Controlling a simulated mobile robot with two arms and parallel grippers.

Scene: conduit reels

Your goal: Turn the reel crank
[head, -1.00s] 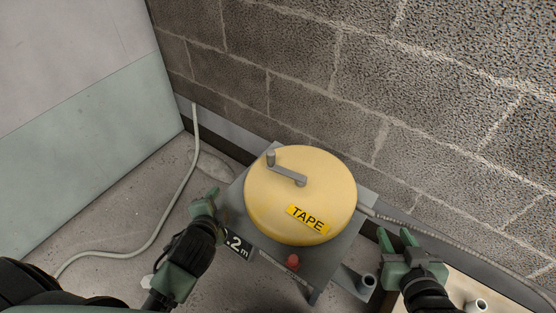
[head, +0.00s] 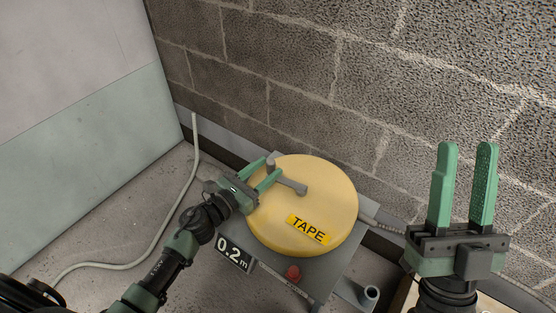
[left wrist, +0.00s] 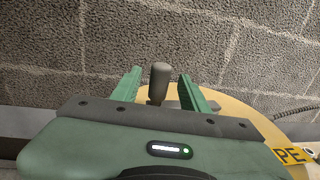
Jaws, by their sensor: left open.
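The yellow round reel (head: 325,200) with a "TAPE" label sits on a grey stand. Its grey crank arm (head: 291,185) lies across the top, with an upright knob (head: 270,164) at its left end. My left gripper (head: 268,169) is open at the reel's left edge, its green fingers on either side of the knob. In the left wrist view the knob (left wrist: 159,82) stands between the two open fingers, with no clear contact. My right gripper (head: 463,155) is open and empty, raised to the right of the reel.
A block wall (head: 400,100) rises close behind. A pale hose (head: 165,220) runs along the floor at left. A short grey tube (head: 370,293) stands at front right.

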